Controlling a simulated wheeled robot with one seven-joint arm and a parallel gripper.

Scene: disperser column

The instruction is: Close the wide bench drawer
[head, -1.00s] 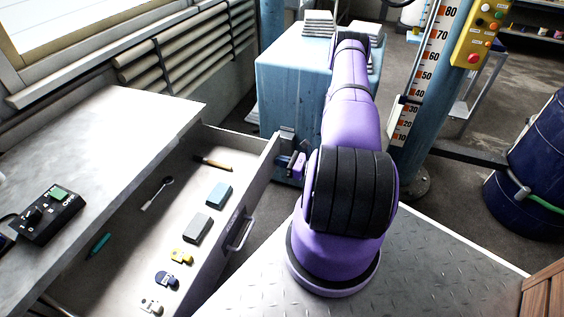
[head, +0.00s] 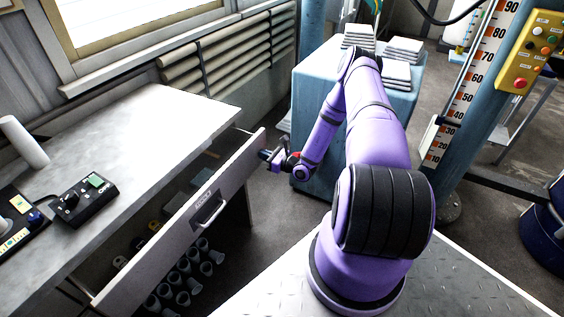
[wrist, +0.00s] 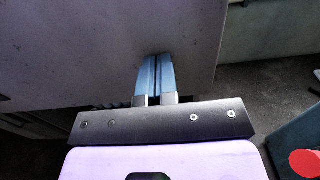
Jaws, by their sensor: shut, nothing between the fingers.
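The wide bench drawer (head: 185,225) is partly open under the worktop. Its grey front has a dark recessed handle (head: 208,208). Only a narrow strip of its inside shows, with a few items in shade. My gripper (head: 264,154) is at the far end of the drawer front, on its outer side. In the wrist view my gripper (wrist: 157,60) shows its two blue fingers pressed together with nothing between them. The fingertips point at a grey panel (wrist: 80,40), which looks like the drawer front. They are close to it, but I cannot tell whether they touch.
The worktop (head: 150,130) carries a black control box (head: 85,200). Several grey cups (head: 185,275) stand below the drawer. A blue cabinet (head: 310,90) with stacked white slabs is behind my arm. A column with a scale (head: 470,90) stands at right.

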